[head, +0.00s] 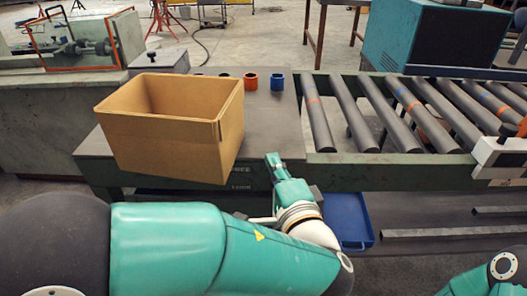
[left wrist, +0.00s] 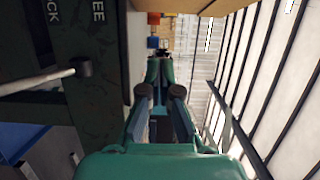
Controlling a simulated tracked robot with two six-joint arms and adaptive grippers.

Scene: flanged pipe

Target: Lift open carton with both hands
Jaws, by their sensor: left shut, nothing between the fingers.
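The open cardboard carton (head: 170,135) is at the left of the head view, at the grey worktop's front edge. Its top is open and its inside looks empty. Its lower front corner shows past the worktop edge, but I cannot tell whether it overhangs. My left gripper (head: 273,160) is shut and empty, to the right of the carton and apart from it. In the left wrist view the fingers (left wrist: 160,70) are together, and a strip of the carton (left wrist: 185,5) shows at the top. My right gripper is out of view; only part of my right arm shows at the lower right.
Orange (head: 250,81) and blue (head: 277,82) small parts stand on the worktop (head: 270,115) behind the carton. A roller conveyor (head: 385,110) runs to the right. A blue tray (head: 347,220) lies below. A white device (head: 498,158) sits at the conveyor's right front.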

